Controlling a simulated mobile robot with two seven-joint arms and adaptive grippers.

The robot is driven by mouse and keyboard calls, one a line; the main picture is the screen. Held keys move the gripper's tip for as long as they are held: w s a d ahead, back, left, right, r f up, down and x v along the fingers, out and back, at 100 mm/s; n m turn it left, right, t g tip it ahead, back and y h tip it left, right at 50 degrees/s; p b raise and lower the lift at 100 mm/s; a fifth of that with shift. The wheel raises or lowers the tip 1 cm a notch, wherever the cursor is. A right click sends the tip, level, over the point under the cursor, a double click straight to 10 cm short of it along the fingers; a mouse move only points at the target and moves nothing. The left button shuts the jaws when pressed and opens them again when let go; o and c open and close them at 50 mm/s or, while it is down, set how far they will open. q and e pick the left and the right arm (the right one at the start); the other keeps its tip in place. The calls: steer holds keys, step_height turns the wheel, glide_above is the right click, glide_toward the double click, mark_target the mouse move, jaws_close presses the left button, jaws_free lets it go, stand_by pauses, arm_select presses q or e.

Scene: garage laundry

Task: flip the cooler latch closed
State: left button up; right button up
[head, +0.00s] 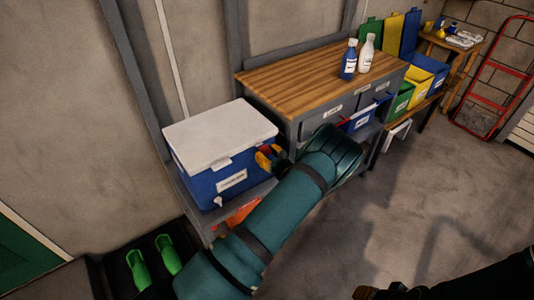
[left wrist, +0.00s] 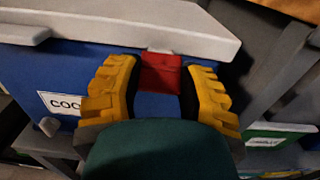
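The cooler (head: 195,182) is a blue box with a white lid, on a grey shelf at the left in the head view. Its blue front (left wrist: 70,75) and lid rim (left wrist: 180,38) fill much of the left wrist view. A red latch (left wrist: 161,78) sits at the lid's edge over the blue front; I cannot tell if it is fastened. My left gripper (head: 268,157) is at the cooler's front right. Its yellow fingers are open, one on each side of the latch, with no clear contact. My right gripper (head: 366,293) is dark and barely in view at the bottom edge.
A wood-topped workbench (head: 300,82) stands right of the cooler, with a blue bottle (head: 349,62) and a white bottle (head: 366,55) on it. Green, yellow and blue bins stand beyond it. Green shoes (head: 140,270) lie at lower left. Open floor (head: 440,190) is at right.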

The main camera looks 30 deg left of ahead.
arm_select(q)
steer(key=shift+r, duration=0.1)
steer(key=shift+c, duration=0.3)
steer(key=shift+w+a+r+g+h+p, duration=0.15)
steer(key=shift+r+g+h+p, duration=0.35)
steer(key=shift+p, duration=0.55)
steer(key=shift+a+h+p, duration=0.3)
steer(key=shift+h+p, duration=0.4)
steer(key=shift+p, duration=0.05)
steer(key=shift+w+a+r+g+h+p, duration=0.2)
steer(key=shift+a+g+h+p, duration=0.2)
steer(key=shift+h+p, duration=0.4)
steer(key=shift+a+h+p, duration=0.15)
steer(key=shift+h+p, duration=0.25)
steer(key=shift+h, duration=0.2)
steer(key=shift+w, duration=0.1)
steer(key=o, duration=1.2)
